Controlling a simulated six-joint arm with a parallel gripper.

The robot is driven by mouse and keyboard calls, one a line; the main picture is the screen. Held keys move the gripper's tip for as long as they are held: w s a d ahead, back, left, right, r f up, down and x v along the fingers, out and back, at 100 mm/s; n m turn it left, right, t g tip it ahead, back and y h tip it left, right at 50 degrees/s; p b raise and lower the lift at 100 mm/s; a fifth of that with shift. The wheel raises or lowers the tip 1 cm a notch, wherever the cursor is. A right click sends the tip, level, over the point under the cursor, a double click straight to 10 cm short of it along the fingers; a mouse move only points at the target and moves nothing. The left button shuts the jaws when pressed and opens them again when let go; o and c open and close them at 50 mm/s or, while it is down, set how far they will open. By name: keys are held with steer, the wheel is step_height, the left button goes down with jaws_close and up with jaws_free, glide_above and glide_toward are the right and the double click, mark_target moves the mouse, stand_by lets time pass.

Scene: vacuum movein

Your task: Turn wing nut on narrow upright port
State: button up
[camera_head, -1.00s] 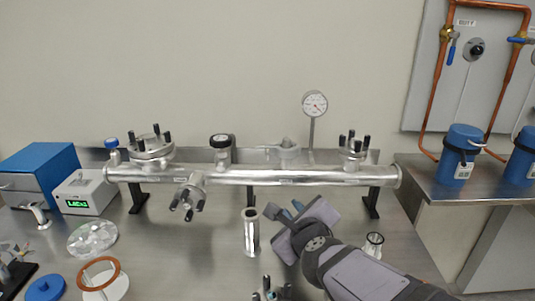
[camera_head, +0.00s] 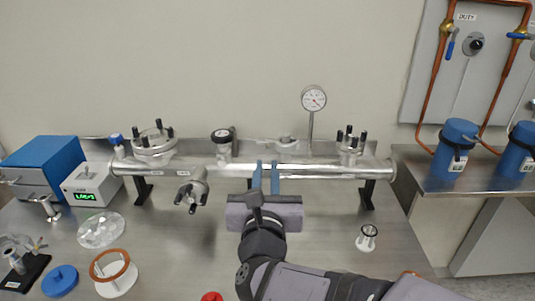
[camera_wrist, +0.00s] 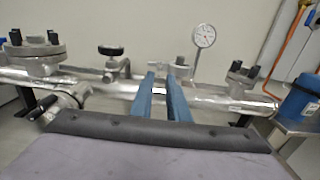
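A silver manifold pipe (camera_head: 320,171) runs across the bench on black stands. Near its middle a narrow upright port with a pale grey clamp (camera_head: 286,143) stands on top; it also shows behind my fingertips in the wrist view (camera_wrist: 178,72). Which small part there is the wing nut, I cannot tell. Another narrow port with a black round top (camera_head: 222,135) stands further left. My gripper (camera_head: 267,165) points at the pipe, its blue fingers parted with nothing seen between them. In the wrist view the fingertips (camera_wrist: 160,75) overlap the clamped port, partly hiding it; contact is unclear.
Flanged ports with black bolts stand left (camera_head: 154,146) and right (camera_head: 350,145); another port (camera_head: 191,188) faces forward. A dial gauge (camera_head: 313,99) rises behind the pipe. A small stand (camera_head: 367,238) is right of my arm. The bench front right of centre is fairly clear.

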mark_target(267, 149)
steer(key=shift+w+p, duration=0.45)
steer(key=shift+w, duration=2.8)
steer(key=shift+c, duration=0.2)
jaws_close()
steer(key=shift+f+n+b, duration=0.15)
steer(key=shift+n+b, duration=0.15)
steer(key=n+b, duration=0.3)
steer(key=n, duration=0.5)
steer(key=shift+a+n, duration=0.1)
steer(key=shift+n, duration=0.2)
steer(key=shift+o, duration=0.2)
jaws_free()
